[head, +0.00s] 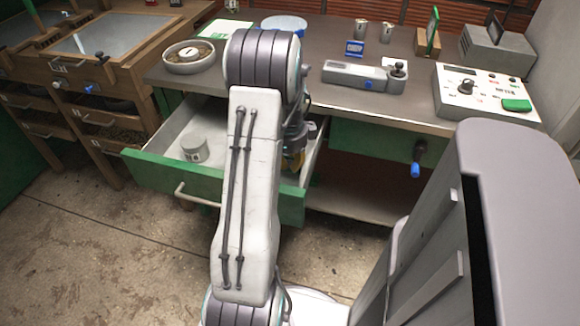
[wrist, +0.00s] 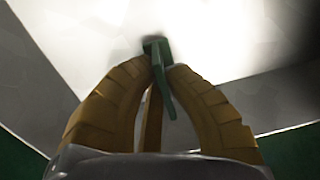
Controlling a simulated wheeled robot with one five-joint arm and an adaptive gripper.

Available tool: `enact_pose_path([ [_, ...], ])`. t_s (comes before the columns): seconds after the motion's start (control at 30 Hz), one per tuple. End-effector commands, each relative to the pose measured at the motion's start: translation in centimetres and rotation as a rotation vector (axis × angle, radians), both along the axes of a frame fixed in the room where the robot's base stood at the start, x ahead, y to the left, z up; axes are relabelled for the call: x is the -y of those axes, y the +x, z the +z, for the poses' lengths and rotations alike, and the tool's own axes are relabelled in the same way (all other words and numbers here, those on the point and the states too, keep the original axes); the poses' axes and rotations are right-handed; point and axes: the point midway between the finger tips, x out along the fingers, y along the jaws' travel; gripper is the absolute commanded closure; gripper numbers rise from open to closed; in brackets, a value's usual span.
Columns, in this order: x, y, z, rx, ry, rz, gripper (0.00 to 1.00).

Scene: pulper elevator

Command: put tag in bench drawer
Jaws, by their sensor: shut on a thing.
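The bench drawer (head: 160,172) is pulled out, with a green front, a bar handle and a pale inside. My gripper (head: 292,162) is low over the drawer's right part, mostly hidden behind my arm in the head view. In the wrist view my gripper (wrist: 159,79) has its yellow-brown fingers closed on a small dark green tag (wrist: 160,65). The tag is over the pale drawer floor, with a dark shadow around its far end. I cannot tell whether it touches the floor. The tag is hidden in the head view.
A small grey tin (head: 194,149) stands in the drawer's left part. The bench top (head: 330,112) holds a round dish (head: 189,57), a grey device with a blue knob (head: 363,77) and a control box (head: 484,95). A blue-handled crank (head: 416,160) sticks out right of the drawer.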

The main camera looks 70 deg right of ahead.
Motion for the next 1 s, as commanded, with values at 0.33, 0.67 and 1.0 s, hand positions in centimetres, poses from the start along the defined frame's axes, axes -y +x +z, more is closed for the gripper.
enact_pose_path([
  [0.33, 0.03, 0.01, -1.19, 0.0, -0.001, 0.0, 1.0],
  [0.67, 0.02, 0.01, -1.44, 0.0, -0.001, 0.0, 0.79],
  [1.0, 0.02, 0.01, -1.4, 0.0, -0.001, 0.0, 0.69],
])
